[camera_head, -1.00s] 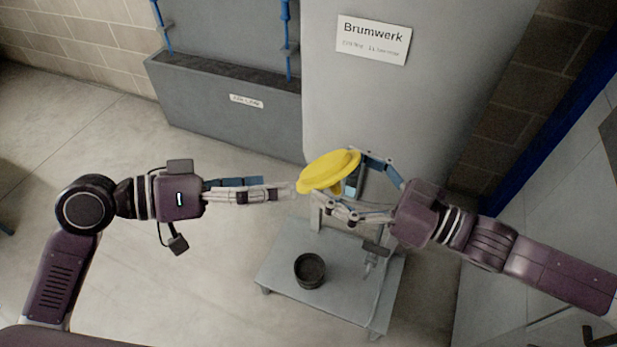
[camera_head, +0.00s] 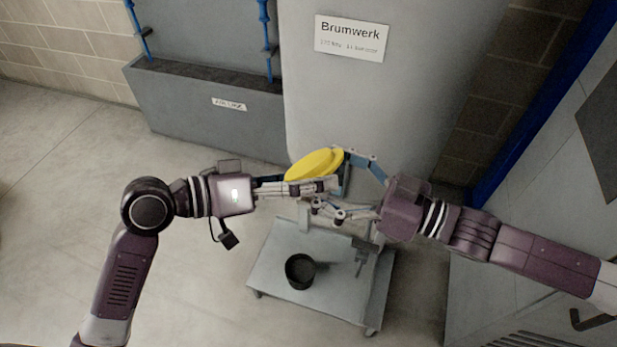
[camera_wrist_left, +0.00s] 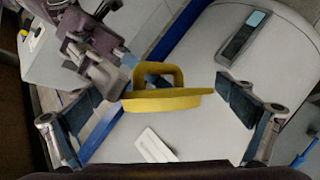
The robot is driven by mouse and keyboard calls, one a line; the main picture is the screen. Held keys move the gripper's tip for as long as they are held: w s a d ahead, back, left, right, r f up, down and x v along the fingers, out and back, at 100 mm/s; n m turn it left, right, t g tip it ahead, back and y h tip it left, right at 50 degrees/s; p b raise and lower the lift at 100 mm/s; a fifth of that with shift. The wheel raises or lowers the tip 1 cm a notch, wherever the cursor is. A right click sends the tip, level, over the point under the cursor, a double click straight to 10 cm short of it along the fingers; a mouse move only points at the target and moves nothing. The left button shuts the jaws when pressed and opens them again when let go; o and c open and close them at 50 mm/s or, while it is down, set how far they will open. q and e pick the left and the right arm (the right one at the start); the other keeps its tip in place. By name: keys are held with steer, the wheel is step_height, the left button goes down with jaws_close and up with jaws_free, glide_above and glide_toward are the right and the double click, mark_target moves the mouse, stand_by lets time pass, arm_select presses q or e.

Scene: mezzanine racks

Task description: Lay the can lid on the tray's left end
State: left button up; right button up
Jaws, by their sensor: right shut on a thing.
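The can lid is a yellow disc with a raised handle (camera_head: 313,163). It is held in the air above a low grey trolley. In the left wrist view the lid (camera_wrist_left: 170,103) is edge-on, its handle up. My right gripper (camera_head: 332,178) is shut on the lid at its right side; it also shows in the left wrist view (camera_wrist_left: 122,75). My left gripper (camera_wrist_left: 160,92) is open, its fingers spread on either side of the lid with gaps visible. In the head view the left fingers (camera_head: 325,187) overlap the lid's lower edge. I cannot make out a separate tray.
The grey trolley (camera_head: 270,256) carries a black round pot (camera_head: 300,271) and a small grey fitting. A grey cabinet labelled Brumwerk (camera_head: 380,95) and a grey trough (camera_head: 205,115) stand behind. Open floor lies to the left.

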arm_select(q)
steer(key=c, duration=0.7)
steer(key=shift+c, duration=0.4)
arm_select(e)
steer(key=o, duration=1)
steer(key=shift+c, duration=0.2)
